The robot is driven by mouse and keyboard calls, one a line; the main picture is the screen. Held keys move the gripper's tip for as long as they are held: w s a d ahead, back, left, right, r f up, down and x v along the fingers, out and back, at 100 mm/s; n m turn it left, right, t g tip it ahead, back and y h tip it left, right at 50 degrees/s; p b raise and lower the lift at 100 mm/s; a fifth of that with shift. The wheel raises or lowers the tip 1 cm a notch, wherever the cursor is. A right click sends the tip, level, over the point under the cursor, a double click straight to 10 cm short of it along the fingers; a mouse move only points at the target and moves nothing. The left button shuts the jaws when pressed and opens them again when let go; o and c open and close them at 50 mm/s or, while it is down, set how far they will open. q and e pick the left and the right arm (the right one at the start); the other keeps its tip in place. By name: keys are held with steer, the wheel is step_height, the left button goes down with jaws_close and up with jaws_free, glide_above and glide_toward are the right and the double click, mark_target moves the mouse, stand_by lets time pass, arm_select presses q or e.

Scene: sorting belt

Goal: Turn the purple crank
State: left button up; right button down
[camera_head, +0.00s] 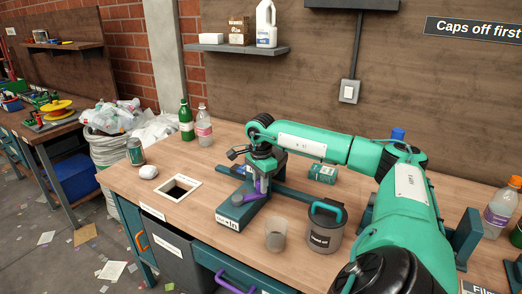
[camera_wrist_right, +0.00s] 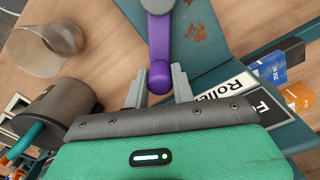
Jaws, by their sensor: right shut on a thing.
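The purple crank (camera_wrist_right: 160,30) runs down from the top of the right wrist view and ends in a round purple knob. In the head view, a bit of purple (camera_head: 262,185) shows at the teal roller machine (camera_head: 229,216), mostly hidden by my wrist. My right gripper (camera_wrist_right: 158,84) has its grey fingers on both sides of the knob and is shut on it. In the head view my right gripper (camera_head: 258,180) reaches down over the machine. My left gripper is not in view.
A clear cup (camera_head: 276,236) and a dark grey lidded mug (camera_head: 325,228) stand close to the machine. A white-framed opening (camera_head: 180,188) lies left of it. Bottles (camera_head: 186,121) and a can (camera_head: 135,151) stand further back.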

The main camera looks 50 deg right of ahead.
stand_by(0.3)
steer(key=c, duration=1.2)
jaws_free()
steer(key=shift+o, duration=0.2)
steer(key=shift+r, duration=0.1)
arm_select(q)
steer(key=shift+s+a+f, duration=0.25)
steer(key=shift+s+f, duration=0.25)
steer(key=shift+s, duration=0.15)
arm_select(e)
step_height(320, 180, up, 14)
steer(key=shift+f, duration=0.2)
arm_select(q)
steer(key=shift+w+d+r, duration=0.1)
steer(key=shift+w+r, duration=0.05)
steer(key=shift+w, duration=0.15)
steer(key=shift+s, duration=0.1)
